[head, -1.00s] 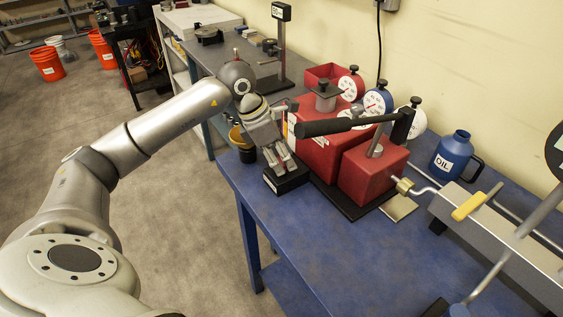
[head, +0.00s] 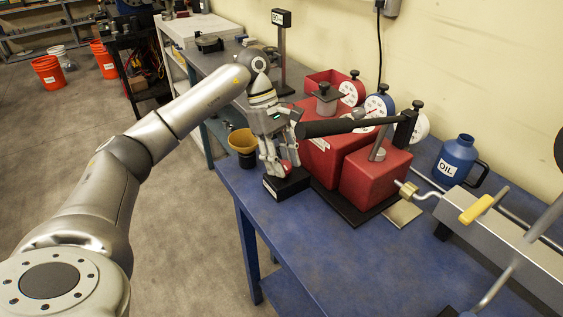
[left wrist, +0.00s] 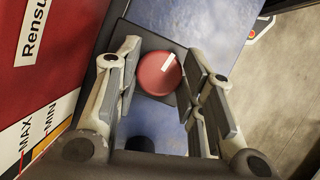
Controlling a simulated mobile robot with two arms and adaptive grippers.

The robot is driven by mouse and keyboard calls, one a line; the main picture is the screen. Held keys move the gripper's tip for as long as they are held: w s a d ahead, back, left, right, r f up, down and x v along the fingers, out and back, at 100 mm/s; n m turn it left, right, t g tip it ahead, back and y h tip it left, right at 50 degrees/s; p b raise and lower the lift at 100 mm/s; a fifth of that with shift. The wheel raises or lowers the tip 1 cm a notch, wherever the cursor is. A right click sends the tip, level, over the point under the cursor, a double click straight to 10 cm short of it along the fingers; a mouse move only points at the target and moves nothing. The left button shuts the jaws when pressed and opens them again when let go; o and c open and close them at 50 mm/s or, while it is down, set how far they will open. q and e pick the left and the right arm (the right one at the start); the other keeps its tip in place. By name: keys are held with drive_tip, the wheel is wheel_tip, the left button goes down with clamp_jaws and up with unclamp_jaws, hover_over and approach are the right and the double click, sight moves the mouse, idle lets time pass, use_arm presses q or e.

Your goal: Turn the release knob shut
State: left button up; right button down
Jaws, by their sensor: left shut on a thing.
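The release knob (left wrist: 158,76) is a round red knob with a white mark on its face, seen from above in the left wrist view. In the head view a small part of the knob (head: 287,165) shows low between my fingers, over a black block (head: 289,188) at the near left end of the red pump. My left gripper (head: 279,169) points down over the block, with one finger on each side of the knob, and is shut on it. The fingers hide part of the knob in the head view. My right gripper is not in view.
The red pump body (head: 372,180) stands right beside my left gripper. Its black lever handle (head: 335,127) reaches close to my fingers. A yellow-rimmed cup (head: 242,141) stands just left. A blue oil jug (head: 456,160) is farther right. The blue bench front is clear.

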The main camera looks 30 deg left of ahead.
use_arm(q)
drive_tip(key=m+g, duration=0.1)
drive_tip(key=m, duration=0.2)
drive_tip(key=shift+w+m+y+b, duration=0.15)
drive_tip(key=shift+m+y+b, duration=0.2)
drive_tip(key=shift+m+y, duration=0.05)
drive_tip(key=shift+r+m+g, duration=0.15)
drive_tip(key=shift+m+g, duration=0.25)
drive_tip(key=shift+m, duration=0.5)
drive_tip(key=m+p, duration=0.1)
drive_tip(key=m, duration=0.1)
drive_tip(key=m+g+y+p, duration=0.1)
drive_tip(key=m, duration=0.1)
drive_tip(key=shift+w+d+r+y, duration=0.1)
drive_tip(key=shift+d+y, duration=0.05)
drive_tip(key=shift+y, duration=0.15)
drive_tip(key=shift+m+g+y+p, duration=0.3)
drive_tip(key=shift+m+y+p, duration=0.25)
drive_tip(key=shift+m, duration=1.05)
drive_tip(key=shift+f, duration=0.2)
drive_tip(key=o, duration=1)
